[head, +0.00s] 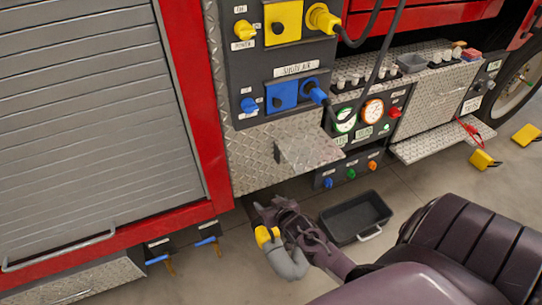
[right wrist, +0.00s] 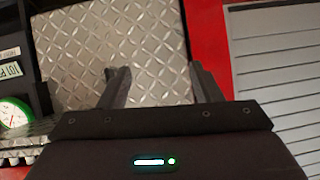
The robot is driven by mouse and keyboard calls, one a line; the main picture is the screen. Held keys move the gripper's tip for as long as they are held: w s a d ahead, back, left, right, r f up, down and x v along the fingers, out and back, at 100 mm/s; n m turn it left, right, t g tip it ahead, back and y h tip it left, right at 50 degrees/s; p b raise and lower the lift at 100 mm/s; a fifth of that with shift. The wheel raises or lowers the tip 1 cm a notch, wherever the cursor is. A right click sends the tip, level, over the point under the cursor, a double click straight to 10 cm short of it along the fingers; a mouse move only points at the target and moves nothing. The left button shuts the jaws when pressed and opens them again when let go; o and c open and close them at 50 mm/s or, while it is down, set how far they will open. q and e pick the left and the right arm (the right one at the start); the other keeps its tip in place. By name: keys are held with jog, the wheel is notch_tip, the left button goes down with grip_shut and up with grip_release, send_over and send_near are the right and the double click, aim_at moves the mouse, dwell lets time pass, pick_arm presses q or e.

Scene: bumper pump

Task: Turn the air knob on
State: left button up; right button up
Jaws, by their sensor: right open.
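A blue knob (head: 249,105) sits on the dark upright panel, left of a blue socket block (head: 282,96) with a blue plug and dark cable. The label above the block seems to end in "AIR". A yellow knob (head: 244,30) is above it, beside a yellow socket block (head: 283,22). My right gripper (head: 268,207) is below the panel and the diamond-plate step, apart from both knobs. In the right wrist view its two fingers (right wrist: 156,72) are spread and empty, with diamond plate behind them. My left gripper is not in view.
A diamond-plate ledge (head: 308,150) juts out between my right gripper and the panel. Small blue, green and orange knobs (head: 351,173) sit on a lower panel to the right. A black bin (head: 356,217) is on the floor. A grey shutter (head: 95,110) fills the left.

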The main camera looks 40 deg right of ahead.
jog(key=shift+g, duration=0.4)
jog(key=shift+s+a+f, duration=0.15)
jog(key=shift+s+f, duration=0.15)
jog(key=shift+f, duration=0.3)
jog(key=shift+s+a+f, duration=0.1)
jog(key=shift+s+f, duration=0.2)
jog(key=shift+f, duration=0.35)
jog(key=shift+s+a+f, duration=0.15)
jog(key=shift+s+f, duration=0.15)
jog(key=shift+f, duration=0.3)
